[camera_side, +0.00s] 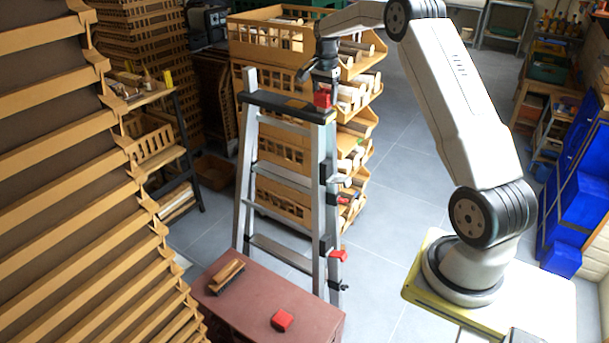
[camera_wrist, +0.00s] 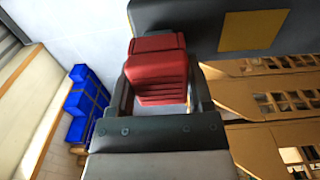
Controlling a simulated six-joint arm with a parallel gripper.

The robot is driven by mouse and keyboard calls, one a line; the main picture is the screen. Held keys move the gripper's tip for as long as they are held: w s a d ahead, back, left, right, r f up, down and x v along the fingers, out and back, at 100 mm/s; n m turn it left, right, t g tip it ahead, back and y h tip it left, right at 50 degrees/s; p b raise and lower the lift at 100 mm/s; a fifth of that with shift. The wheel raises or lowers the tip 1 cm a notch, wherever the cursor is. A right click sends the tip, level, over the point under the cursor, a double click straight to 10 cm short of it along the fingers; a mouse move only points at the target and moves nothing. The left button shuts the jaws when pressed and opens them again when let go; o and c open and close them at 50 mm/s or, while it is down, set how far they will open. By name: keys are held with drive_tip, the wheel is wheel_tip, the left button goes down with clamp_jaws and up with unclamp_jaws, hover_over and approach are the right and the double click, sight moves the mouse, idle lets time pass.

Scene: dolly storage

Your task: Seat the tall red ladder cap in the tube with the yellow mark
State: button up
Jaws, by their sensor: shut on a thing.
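My gripper (camera_side: 324,84) is at the right end of the ladder's top and is shut on a red cap (camera_side: 322,97). In the wrist view the same ribbed red cap (camera_wrist: 158,70) sits between my fingers (camera_wrist: 160,98). The aluminium ladder (camera_side: 247,160) stands upright with a dark top (camera_side: 270,100). A yellow mark (camera_wrist: 253,30) lies on that dark top, to the right of the cap in the wrist view. The cap's lower end and the tube opening are hidden. I cannot tell whether the cap touches the ladder.
Another red cap (camera_side: 282,320) and a brush (camera_side: 226,276) lie on a brown-red chest (camera_side: 250,305) in front of the ladder. Stacked wooden crates (camera_side: 265,45) stand close behind the ladder. Blue boxes (camera_side: 590,190) are at right. Grey floor (camera_side: 400,150) is clear between.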

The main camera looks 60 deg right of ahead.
drive_tip(key=shift+f, duration=1)
idle(0.5)
drive_tip(key=o, duration=1.3)
drive_tip(key=shift+r, duration=3.95)
